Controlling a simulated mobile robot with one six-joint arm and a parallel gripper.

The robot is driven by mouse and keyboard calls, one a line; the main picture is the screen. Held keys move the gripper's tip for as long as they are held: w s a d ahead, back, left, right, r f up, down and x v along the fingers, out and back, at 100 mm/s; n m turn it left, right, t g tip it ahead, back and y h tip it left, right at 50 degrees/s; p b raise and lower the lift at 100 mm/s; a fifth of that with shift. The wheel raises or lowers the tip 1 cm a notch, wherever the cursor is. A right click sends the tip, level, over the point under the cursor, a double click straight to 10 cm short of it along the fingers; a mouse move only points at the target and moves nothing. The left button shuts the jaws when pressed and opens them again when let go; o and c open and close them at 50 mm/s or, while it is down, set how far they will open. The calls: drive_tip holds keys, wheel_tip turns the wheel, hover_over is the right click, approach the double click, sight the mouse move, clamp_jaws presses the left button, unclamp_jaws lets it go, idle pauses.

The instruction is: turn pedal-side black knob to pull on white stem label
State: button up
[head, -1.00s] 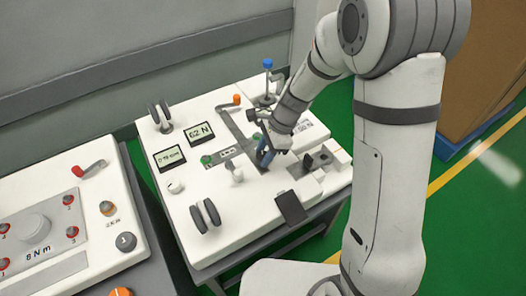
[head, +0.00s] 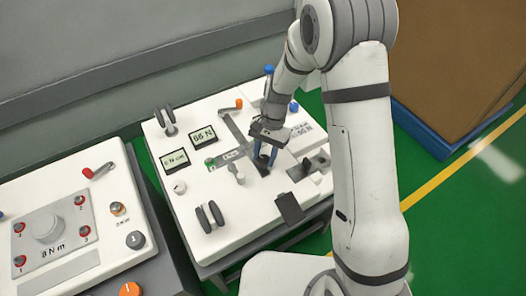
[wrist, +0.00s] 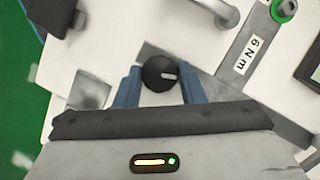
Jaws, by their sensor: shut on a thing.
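The black knob (head: 262,160) stands on the white cart top (head: 205,250), behind the black pedal (head: 289,207). In the wrist view the round knob (wrist: 158,74) has a white mark pointing right. My gripper (head: 264,154) points down and is shut on the knob. In the wrist view its blue fingers (wrist: 160,86) stand on either side of it. I cannot read the label at the knob.
A grey block (head: 315,163) stands right of the knob. Another cart (head: 75,245) stands at left.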

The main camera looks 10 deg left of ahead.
drive_tip(key=n+h+p, duration=0.1)
drive_tip(key=n, duration=0.2)
drive_tip(key=shift+w+r+n, duration=0.1)
drive_tip(key=shift+n, duration=0.2)
drive_tip(key=shift+a+n+h+p, duration=0.2)
drive_tip(key=shift+n+h+p, duration=0.6)
drive_tip(key=shift+n, duration=1.1)
drive_tip(key=o, duration=1)
drive_tip(key=shift+p+v, duration=0.4)
drive_tip(key=shift+v, duration=3.45)
drive_tip(key=shift+a, duration=0.15)
